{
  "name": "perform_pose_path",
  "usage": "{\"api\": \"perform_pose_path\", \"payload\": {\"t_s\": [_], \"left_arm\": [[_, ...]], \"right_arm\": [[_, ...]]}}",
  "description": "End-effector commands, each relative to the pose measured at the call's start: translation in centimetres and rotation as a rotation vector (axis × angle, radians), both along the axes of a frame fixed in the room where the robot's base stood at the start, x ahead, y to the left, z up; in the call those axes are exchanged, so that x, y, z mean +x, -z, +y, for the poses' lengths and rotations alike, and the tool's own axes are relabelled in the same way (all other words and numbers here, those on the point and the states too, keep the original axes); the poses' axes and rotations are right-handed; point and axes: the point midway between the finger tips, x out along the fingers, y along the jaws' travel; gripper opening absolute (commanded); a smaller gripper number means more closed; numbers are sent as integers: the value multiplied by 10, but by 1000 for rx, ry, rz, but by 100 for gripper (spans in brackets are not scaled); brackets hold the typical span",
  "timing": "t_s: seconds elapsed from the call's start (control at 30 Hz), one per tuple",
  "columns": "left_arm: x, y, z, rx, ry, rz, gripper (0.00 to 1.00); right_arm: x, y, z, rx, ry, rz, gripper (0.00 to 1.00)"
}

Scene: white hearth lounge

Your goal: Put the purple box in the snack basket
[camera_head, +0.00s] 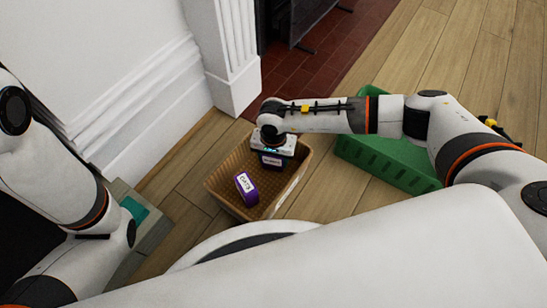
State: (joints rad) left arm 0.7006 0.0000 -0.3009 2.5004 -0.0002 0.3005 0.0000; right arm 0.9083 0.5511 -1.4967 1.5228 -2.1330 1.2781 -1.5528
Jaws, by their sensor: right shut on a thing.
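The snack basket (222,198), a tan woven basket with a pale label on its side, stands on the wooden floor in the middle of the camera_head view. My right gripper (272,152) points down over the far part of the basket. My left gripper is out of view.
A green slatted crate (385,165) stands right of the basket, partly under my right arm. A grey container (150,232) with something teal in it is at the left. A white wall and pillar (234,90) rise behind the basket, beside a red tiled hearth (300,65).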

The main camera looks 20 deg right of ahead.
Motion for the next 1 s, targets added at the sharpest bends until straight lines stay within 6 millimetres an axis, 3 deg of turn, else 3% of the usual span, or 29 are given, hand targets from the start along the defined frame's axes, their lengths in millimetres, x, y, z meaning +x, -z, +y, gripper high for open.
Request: {"api": "perform_pose_path", "payload": {"t_s": [0.07, 0.1, 0.2, 0.57, 1.0], "left_arm": [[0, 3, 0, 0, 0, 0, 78], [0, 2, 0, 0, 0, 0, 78], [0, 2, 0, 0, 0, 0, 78], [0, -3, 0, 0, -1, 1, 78], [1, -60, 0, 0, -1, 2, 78]], "right_arm": [[0, 4, 0, 0, 0, 0, 33], [0, 3, 0, -1, 0, 1, 63], [0, 3, 0, -1, 0, 1, 78], [0, -4, 0, 0, 0, 0, 78], [0, -93, 0, -1, 0, -1, 78]]}}
